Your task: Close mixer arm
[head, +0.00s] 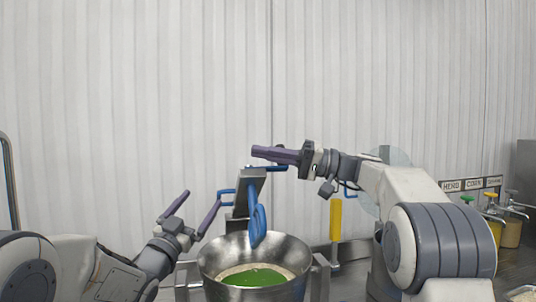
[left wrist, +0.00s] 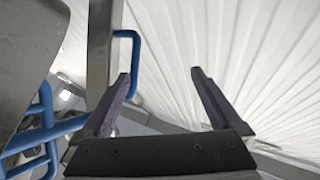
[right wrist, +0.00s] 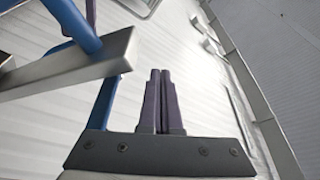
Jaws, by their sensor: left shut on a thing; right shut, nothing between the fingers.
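The mixer arm (head: 253,181) is a grey metal bar at the back of the metal bowl (head: 212,262), with blue handles at its sides. A blue mixing tool (head: 257,220) hangs from it over the bowl's back rim. My left gripper (head: 197,211) is left of the bowl, its fingers wide apart with nothing visible between them. In the left wrist view, a blue handle (left wrist: 134,36) shows beyond the left finger. My right gripper (head: 254,152) is shut and empty, just above the mixer arm. In the right wrist view, its fingers touch each other beside the arm's bar (right wrist: 105,58).
The bowl holds something green and pale grains. A yellow upright handle (head: 336,219) stands right of it. Labelled dispensers with taps (head: 510,232) line the right side. A ribbed white wall (head: 120,100) closes the back.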

